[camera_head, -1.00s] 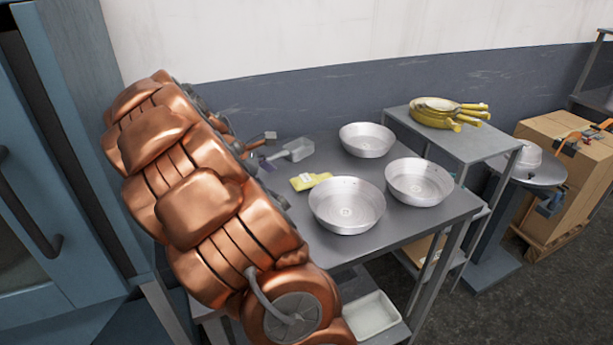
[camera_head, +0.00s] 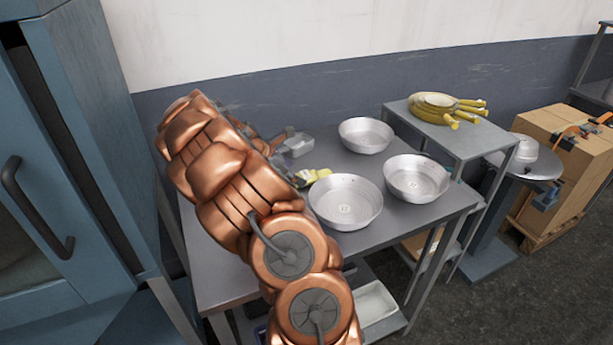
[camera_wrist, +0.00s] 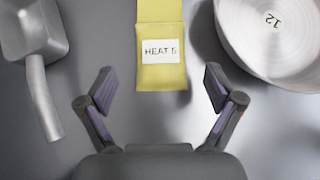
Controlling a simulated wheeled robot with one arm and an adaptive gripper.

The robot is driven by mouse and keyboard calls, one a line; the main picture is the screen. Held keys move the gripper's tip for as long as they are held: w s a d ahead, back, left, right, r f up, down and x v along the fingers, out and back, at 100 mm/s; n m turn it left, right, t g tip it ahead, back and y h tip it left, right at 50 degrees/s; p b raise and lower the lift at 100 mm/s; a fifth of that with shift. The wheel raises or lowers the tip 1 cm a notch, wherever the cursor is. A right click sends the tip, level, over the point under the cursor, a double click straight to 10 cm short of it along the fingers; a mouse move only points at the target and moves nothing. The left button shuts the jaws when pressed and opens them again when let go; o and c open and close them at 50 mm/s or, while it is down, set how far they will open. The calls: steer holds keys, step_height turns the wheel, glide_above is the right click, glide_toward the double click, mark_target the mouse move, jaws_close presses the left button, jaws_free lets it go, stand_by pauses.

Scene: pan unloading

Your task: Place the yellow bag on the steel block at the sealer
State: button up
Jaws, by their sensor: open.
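The yellow bag (camera_wrist: 160,76) lies flat on the grey table with a white label that seems to read "HEAT" and a blurred character. My gripper (camera_wrist: 158,92) is open and empty, its fingers spread to either side of the bag's near end in the wrist view. I cannot tell how high the fingers are above it. In the head view, the bag (camera_head: 318,175) is partly hidden behind my copper-coloured arm, which also mostly hides my gripper.
A metal scoop (camera_wrist: 32,42) lies left of the bag. A round pan (camera_wrist: 282,52) is close on its right. Two more pans (camera_head: 366,136) (camera_head: 416,178) stand on the table (camera_head: 400,222). A blue cabinet (camera_head: 60,200) is left.

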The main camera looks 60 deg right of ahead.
steer(key=shift+x, duration=1.3)
steer(key=shift+r, duration=0.1)
steer(key=c, duration=1.4)
